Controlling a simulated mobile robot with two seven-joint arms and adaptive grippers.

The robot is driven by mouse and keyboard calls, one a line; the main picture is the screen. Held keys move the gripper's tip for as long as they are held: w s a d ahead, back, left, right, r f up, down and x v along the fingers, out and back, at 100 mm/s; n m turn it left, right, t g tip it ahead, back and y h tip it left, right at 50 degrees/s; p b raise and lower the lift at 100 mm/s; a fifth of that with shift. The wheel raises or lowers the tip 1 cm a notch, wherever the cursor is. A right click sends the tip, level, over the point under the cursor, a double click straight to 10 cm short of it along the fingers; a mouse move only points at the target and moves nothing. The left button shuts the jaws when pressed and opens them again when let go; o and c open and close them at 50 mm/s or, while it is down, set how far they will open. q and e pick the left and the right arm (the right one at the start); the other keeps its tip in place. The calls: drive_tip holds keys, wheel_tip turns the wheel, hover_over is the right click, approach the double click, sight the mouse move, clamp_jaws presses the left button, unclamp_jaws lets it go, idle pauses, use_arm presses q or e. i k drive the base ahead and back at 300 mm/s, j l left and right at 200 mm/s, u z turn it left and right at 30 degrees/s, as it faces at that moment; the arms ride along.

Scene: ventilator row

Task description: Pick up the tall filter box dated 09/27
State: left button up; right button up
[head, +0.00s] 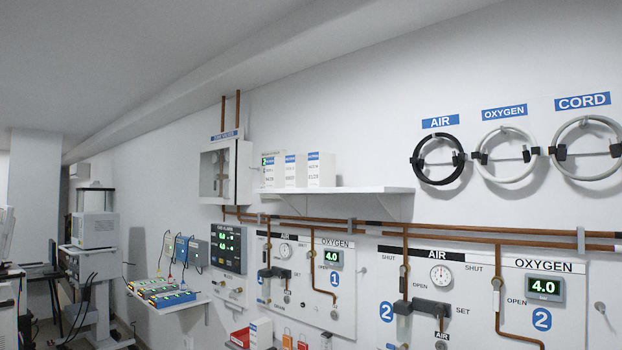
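Three white boxes with blue bands and small dark print stand side by side on a white wall shelf (375,190): a left box (280,174), a middle box (297,175) and a right box (320,172). Their print is too small to read, so I cannot tell which, if any, is dated 09/27. Another white box with a blue band (262,334) shows at the bottom edge beside a red bin (240,337); its lower part is cut off. Neither of my grippers is in view.
Copper pipes (350,226) and gauge panels (441,282) run below the shelf. Coiled hoses (437,160) hang at right. A lower shelf (170,305) with blue devices is at left. The shelf's right part is bare.

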sight(297, 165)
drive_tip(key=z, duration=0.4)
drive_tip(key=i+j+z, duration=0.55)
drive_tip(key=j+z, duration=0.2)
drive_tip(key=i+j, duration=0.15)
drive_tip(key=j, duration=0.2)
drive_tip(key=i+j+z, duration=0.15)
drive_tip(key=j, duration=0.2)
drive_tip(key=i+j, duration=0.15)
drive_tip(key=j, duration=0.25)
